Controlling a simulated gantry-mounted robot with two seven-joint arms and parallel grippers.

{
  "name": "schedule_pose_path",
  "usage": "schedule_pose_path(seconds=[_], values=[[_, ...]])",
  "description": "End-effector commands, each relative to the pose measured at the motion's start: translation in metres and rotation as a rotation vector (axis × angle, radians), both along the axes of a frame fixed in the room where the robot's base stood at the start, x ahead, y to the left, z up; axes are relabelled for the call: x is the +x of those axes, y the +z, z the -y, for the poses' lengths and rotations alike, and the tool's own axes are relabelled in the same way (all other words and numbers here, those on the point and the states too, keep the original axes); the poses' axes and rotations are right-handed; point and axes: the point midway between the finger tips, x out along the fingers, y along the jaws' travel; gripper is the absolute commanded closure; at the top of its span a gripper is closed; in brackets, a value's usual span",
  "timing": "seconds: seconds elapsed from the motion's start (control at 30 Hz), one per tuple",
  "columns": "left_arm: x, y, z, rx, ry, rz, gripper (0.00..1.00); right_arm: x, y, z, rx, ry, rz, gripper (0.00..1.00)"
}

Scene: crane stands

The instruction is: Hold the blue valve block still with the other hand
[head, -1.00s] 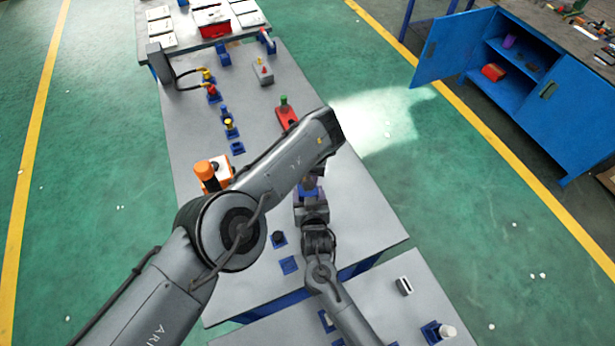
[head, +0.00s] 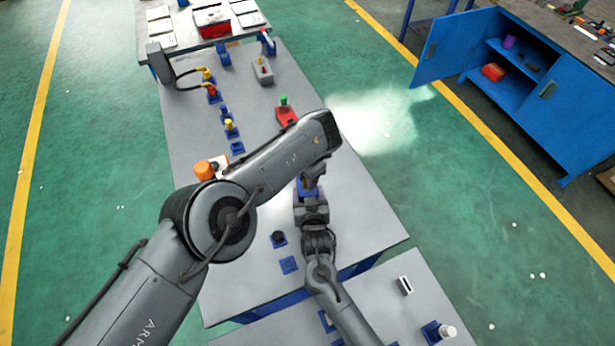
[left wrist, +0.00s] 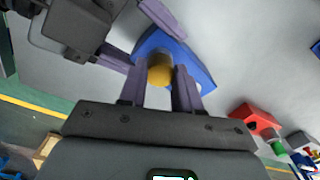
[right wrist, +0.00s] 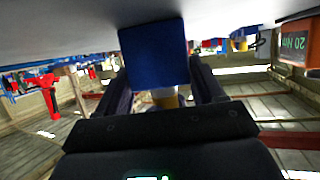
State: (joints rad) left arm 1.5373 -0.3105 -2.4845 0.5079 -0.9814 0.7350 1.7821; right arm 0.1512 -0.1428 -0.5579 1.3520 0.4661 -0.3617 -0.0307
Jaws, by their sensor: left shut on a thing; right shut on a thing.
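The blue valve block (head: 307,188) is on the grey table, partly hidden by my arms in the head view. It has a yellow knob (left wrist: 160,70). In the left wrist view, the purple fingers of my left gripper (left wrist: 160,80) are shut on the knob, one on each side. My right gripper (right wrist: 155,85) is shut on the block's blue body (right wrist: 155,52), which fills the space between its fingers. Its purple fingers also show beside the block in the left wrist view. In the head view, my left forearm hides the left fingertips.
A red block with a green knob (head: 286,114) stands just beyond my left forearm. Several small blue mounts (head: 289,265) sit on the table. An open blue cabinet (head: 530,85) stands at the right.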

Motion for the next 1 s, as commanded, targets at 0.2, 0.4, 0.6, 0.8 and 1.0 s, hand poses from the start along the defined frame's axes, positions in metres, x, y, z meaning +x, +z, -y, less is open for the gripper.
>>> schedule_pose_path(seconds=[0.2, 0.4, 0.6, 0.8, 1.0], values=[[0.0003, 0.0002, -0.0003, 0.001, -0.046, 0.001, 1.0, -0.0001, -0.0004, 0.0002, 0.0, 0.0, -0.001, 0.93], [0.0002, 0.0002, -0.0003, 0.001, -0.06, 0.001, 1.0, -0.0001, -0.0004, 0.0002, 0.0, 0.0, -0.001, 0.93], [0.0004, 0.0002, -0.0005, 0.002, -0.274, 0.001, 1.0, -0.0001, -0.0004, 0.0003, 0.0, 0.0, -0.001, 0.93], [0.0001, -0.0004, -0.0001, 0.002, -0.47, 0.001, 1.0, -0.0001, -0.0004, 0.0003, 0.0, 0.0, -0.001, 0.93], [0.0001, -0.0004, -0.0001, 0.002, -0.497, 0.001, 1.0, -0.0001, -0.0004, 0.0002, 0.0, 0.0, -0.001, 0.93]])
